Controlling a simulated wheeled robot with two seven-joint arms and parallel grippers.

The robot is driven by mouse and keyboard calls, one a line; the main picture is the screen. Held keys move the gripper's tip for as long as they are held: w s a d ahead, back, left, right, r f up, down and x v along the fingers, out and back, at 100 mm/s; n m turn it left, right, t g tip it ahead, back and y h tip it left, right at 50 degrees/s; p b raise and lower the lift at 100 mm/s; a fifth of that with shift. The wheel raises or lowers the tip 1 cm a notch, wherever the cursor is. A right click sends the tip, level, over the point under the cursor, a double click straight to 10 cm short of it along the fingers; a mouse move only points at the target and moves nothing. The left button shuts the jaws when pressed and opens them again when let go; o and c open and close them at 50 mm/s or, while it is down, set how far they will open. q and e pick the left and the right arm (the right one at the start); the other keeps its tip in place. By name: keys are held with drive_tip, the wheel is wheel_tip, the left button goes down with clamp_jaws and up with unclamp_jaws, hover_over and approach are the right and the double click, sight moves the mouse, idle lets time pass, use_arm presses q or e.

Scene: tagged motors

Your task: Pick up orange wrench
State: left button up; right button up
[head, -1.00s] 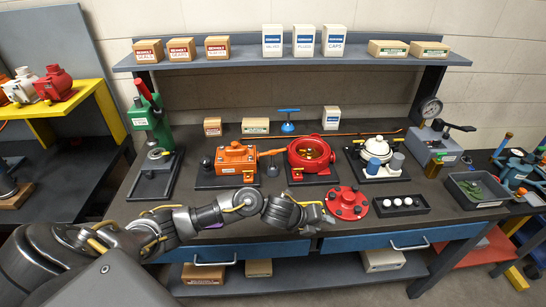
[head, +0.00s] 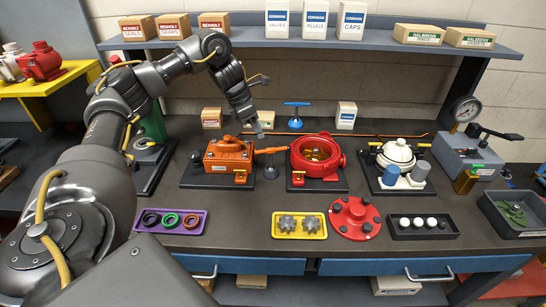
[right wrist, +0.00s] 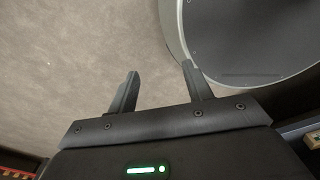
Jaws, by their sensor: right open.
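An orange bar (head: 271,150) lies between the orange motor (head: 228,156) and the red round housing (head: 317,155) in the head view. It looks like the orange wrench, but its ends are too small to make out. My left gripper (head: 259,133) points down just behind and above the bar, near the right end of the orange motor. It appears apart from the bar, and its jaws are too small to read. In the right wrist view my right gripper (right wrist: 158,85) is open with nothing between its fingers, over a plain floor.
A purple tray (head: 168,231) of rings, a yellow tray (head: 299,235) of gears, a red flange (head: 354,218) and a black tray (head: 422,237) line the bench front. A blue-handled valve (head: 295,122) stands behind. The shelf (head: 300,38) overhangs the back.

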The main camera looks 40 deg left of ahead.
sight(271, 148)
use_arm(q)
drive_tip(key=x, duration=0.3)
drive_tip(key=shift+w+f+b, duration=0.15)
drive_tip(key=shift+f+b, duration=0.05)
drive_tip(key=shift+b, duration=0.15)
drive_tip(key=x, duration=0.2)
drive_tip(key=shift+w+f, duration=0.2)
drive_tip(key=shift+w, duration=0.05)
drive_tip(key=shift+d+f, duration=0.3)
drive_tip(key=shift+f, duration=0.1)
drive_tip(key=x, duration=0.3)
drive_tip(key=shift+d+f, duration=0.1)
drive_tip(key=shift+w+f, duration=0.15)
drive_tip(key=shift+f, duration=0.35)
drive_tip(key=shift+d, duration=0.1)
use_arm(e)
drive_tip(key=shift+w+f, duration=0.25)
drive_tip(key=shift+w, duration=0.25)
use_arm(q)
clamp_jaws()
use_arm(e)
drive_tip(key=shift+w, duration=0.15)
